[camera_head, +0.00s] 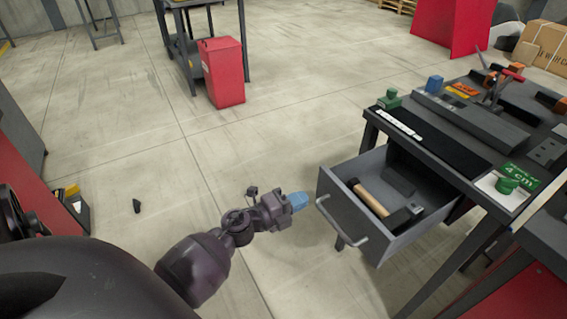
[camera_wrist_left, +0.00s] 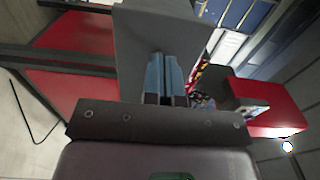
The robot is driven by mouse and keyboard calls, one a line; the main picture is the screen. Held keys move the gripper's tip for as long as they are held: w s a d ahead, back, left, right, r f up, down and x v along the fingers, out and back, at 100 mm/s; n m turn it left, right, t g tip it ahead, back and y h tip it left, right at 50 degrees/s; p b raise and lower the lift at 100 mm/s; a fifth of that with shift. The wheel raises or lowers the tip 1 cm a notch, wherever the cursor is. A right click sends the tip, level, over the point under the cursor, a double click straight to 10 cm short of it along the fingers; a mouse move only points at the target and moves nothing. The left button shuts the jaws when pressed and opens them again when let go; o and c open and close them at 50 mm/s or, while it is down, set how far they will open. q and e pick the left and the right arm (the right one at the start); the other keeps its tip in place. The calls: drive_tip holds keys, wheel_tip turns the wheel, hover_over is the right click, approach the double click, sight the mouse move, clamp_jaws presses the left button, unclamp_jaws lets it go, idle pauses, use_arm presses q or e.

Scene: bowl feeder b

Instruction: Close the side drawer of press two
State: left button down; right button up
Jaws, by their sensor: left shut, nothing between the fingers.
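The side drawer (camera_head: 330,200) is grey and stands pulled out from under the dark work table (camera_head: 440,150) on the right of the head view. A pale bar handle (camera_head: 343,222) is on its front. A hammer with a wooden handle (camera_head: 371,199) and dark blocks lie inside the drawer. My left gripper (camera_head: 301,201) has blue fingertips and is shut and empty, just left of the drawer front, with a small gap in the head view. In the left wrist view, the shut blue fingers (camera_wrist_left: 166,76) point toward a grey surface (camera_wrist_left: 135,50); I cannot tell whether it is the drawer. My right gripper is not visible.
The table top holds a green piece (camera_head: 389,99), a blue piece (camera_head: 434,84), a clamp-like tool (camera_head: 497,82) and a green "4 cm" sign (camera_head: 518,171). A red bin (camera_head: 221,72) stands farther back. The floor left of the drawer is mostly clear.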

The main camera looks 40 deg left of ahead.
sight(323, 190)
use_arm(q)
drive_tip(key=x, duration=0.3)
drive_tip(key=shift+w+d+f, duration=0.1)
drive_tip(key=shift+w+d, duration=0.05)
drive_tip(key=shift+w, duration=0.15)
drive_tip(key=shift+w+d, duration=0.15)
drive_tip(key=shift+w, duration=0.35)
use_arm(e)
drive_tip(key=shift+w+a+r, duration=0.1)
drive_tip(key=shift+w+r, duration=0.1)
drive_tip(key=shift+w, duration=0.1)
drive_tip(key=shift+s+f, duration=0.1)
use_arm(q)
drive_tip(key=shift+w, duration=0.15)
